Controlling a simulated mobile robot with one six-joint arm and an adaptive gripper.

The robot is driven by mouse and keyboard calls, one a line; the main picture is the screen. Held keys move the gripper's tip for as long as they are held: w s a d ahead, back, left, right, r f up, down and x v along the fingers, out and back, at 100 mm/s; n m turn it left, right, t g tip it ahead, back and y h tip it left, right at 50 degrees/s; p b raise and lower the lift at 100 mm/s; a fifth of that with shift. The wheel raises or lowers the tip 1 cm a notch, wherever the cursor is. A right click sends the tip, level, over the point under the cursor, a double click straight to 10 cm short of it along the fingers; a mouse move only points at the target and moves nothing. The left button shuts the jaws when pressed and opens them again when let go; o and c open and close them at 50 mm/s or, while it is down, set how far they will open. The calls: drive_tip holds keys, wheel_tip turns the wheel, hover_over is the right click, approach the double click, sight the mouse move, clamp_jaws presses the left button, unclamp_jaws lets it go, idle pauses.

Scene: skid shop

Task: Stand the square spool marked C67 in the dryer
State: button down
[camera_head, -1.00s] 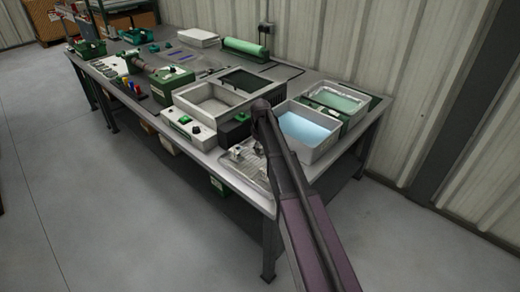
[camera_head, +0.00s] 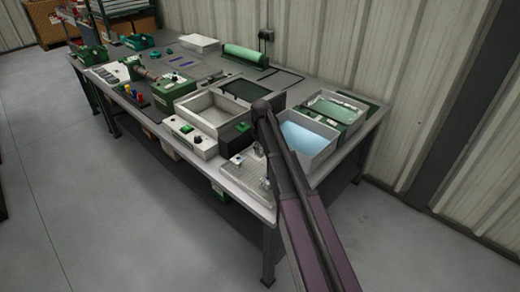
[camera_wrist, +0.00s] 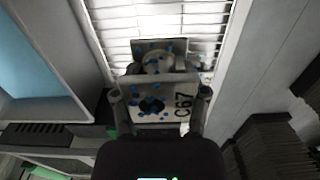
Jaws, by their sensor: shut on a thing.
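The square spool marked C67 (camera_wrist: 163,98) is held between the two fingers of my gripper (camera_wrist: 160,97) in the wrist view. It has pale square end plates, a round core and blue spots; its marked plate faces the camera. Behind it is a white wire rack (camera_wrist: 125,18); I cannot tell whether the spool touches it. In the head view my arm hides the gripper and spool. No label marks the dryer; an open grey box (camera_head: 186,103) with a control panel (camera_head: 188,138) stands left of my arm, but I cannot tell if it is the dryer.
A basin of pale blue liquid (camera_head: 328,151) stands right of my arm, with a tray (camera_head: 335,108) behind it. A black box (camera_head: 236,141) is beside the control panel. A light grey tray (camera_head: 238,172) lies near the bench's front edge. The floor in front is clear.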

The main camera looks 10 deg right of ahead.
idle(0.4)
drive_tip(key=shift+w+r+p, duration=0.1)
drive_tip(key=shift+r+p, duration=1.45)
drive_tip(key=shift+r, duration=0.05)
drive_tip(key=shift+f, duration=0.1)
